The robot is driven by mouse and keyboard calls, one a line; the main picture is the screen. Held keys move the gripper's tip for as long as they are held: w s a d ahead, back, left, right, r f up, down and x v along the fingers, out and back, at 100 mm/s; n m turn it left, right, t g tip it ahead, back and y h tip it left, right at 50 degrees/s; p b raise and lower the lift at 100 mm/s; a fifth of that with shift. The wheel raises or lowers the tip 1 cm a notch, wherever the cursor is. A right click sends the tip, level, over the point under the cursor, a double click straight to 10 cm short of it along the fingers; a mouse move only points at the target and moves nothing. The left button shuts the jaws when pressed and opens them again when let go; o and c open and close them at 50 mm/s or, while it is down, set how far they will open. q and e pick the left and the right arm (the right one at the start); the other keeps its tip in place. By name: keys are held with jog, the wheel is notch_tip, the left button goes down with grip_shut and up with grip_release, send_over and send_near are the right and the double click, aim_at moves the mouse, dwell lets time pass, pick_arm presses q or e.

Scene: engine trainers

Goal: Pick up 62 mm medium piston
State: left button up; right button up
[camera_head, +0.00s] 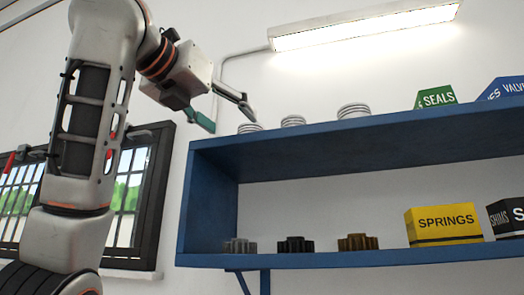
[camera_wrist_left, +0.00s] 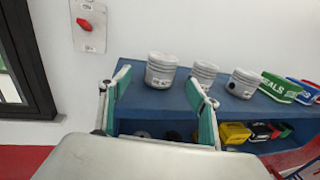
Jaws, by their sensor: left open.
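Three pale metal pistons stand upright in a row on top of the blue shelf: a left piston (camera_head: 249,128), a middle piston (camera_head: 293,120) and a right piston (camera_head: 354,110). In the left wrist view they are the left piston (camera_wrist_left: 161,70), middle piston (camera_wrist_left: 204,73) and right piston (camera_wrist_left: 243,83). I cannot read sizes, so which is the 62 mm medium one is unclear. My left gripper (camera_head: 228,112) is open and empty near the shelf's left end, beside the left piston. In the wrist view its fingers (camera_wrist_left: 159,84) frame the left piston without visibly touching it.
The blue shelf (camera_head: 350,145) has a green SEALS box (camera_head: 437,97) and a blue valves box (camera_head: 500,89) on top. Below are several gears (camera_head: 296,245) and a yellow SPRINGS box (camera_head: 443,225). A barred window (camera_head: 125,195) is at the left.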

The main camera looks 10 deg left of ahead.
aim_at(244, 128)
pick_arm(q)
jog(key=shift+w+d, duration=0.25)
jog(key=shift+w, duration=0.2)
jog(key=shift+w+r+p, duration=0.2)
jog(key=shift+w+p, duration=0.45)
jog(key=shift+p, duration=0.05)
jog(key=p+x, duration=0.1)
jog(key=x, duration=0.1)
jog(key=p+x, duration=0.1)
jog(key=x, duration=0.1)
jog(key=shift+w+d, duration=0.3)
jog(key=shift+w, duration=0.3)
jog(key=c, duration=1.3)
jog(key=shift+c, duration=0.7)
pick_arm(e)
jog(key=r, duration=0.3)
jog(key=shift+s, duration=0.25)
